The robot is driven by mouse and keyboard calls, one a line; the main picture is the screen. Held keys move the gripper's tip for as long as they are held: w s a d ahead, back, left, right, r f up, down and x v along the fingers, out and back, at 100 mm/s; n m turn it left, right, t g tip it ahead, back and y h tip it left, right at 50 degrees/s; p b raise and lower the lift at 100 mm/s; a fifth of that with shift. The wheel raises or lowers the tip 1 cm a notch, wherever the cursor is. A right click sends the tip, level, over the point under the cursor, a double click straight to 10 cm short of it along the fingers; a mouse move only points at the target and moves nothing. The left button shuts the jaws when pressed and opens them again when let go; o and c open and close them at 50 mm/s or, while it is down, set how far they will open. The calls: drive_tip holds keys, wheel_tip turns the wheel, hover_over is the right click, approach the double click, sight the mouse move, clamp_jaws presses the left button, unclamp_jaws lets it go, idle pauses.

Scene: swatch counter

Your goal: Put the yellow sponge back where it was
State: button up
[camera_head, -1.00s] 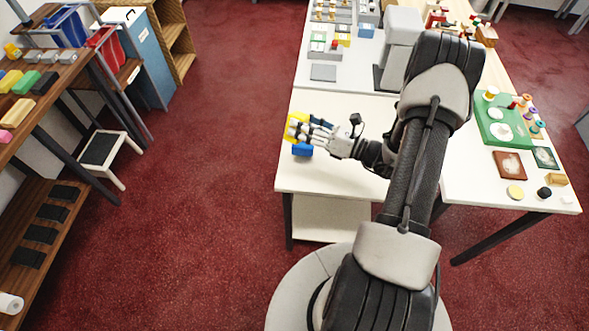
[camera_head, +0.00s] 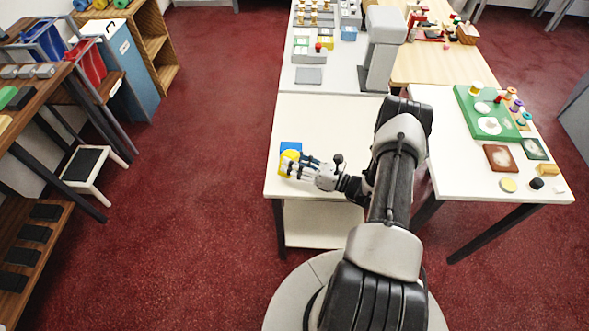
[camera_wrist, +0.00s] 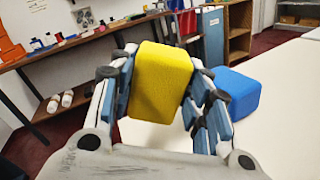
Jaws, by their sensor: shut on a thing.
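The yellow sponge (camera_wrist: 160,82) is a rounded yellow block between the two fingers of my gripper (camera_wrist: 158,100) in the wrist view. The fingers press on its left and right sides. In the head view the yellow sponge (camera_head: 288,163) shows at the tip of my gripper (camera_head: 296,167), over the front left part of the white table (camera_head: 330,120). I cannot tell whether it touches the table top. A blue block (camera_head: 290,147) sits on the table just behind the sponge. In the wrist view the blue block (camera_wrist: 236,92) is to the right of the sponge.
A wooden shelf unit (camera_head: 35,130) with coloured blocks stands at the left. A grey upright device (camera_head: 383,45) stands at the table's back. A green board (camera_head: 490,110) with spools lies at the right. The table middle is bare. A step stool (camera_head: 88,170) stands on the floor.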

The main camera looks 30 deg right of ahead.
drive_tip(key=shift+f+b, duration=0.3)
drive_tip(key=shift+f, duration=1.25)
drive_tip(key=shift+f, duration=0.1)
drive_tip(key=shift+f, duration=0.1)
drive_tip(key=o, duration=1.1)
